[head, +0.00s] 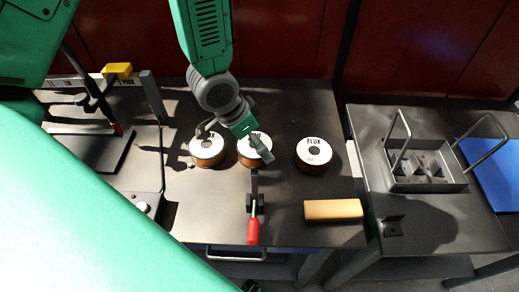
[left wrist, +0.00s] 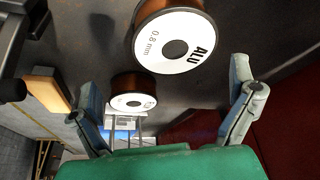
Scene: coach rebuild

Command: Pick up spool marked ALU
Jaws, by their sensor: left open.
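The spool marked ALU (left wrist: 196,52) is large in the left wrist view, copper-coloured with a white label that also reads 0.8 mm. It lies beyond my open fingers, near the top middle. In the head view it appears to be the middle spool (head: 250,158), partly covered by my left gripper (head: 234,144). That gripper is open, with nothing between its fingers (left wrist: 163,76). A second spool (left wrist: 132,101) shows farther off in the wrist view; its marking is too small to read. My right gripper is not in view.
A spool marked FLUX (head: 313,165) stands to the right, another spool (head: 207,158) to the left. A red-handled clamp (head: 253,228) and tan block (head: 333,210) lie at the front. A grey tray with handles (head: 430,182) sits farther right. The table's back right is clear.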

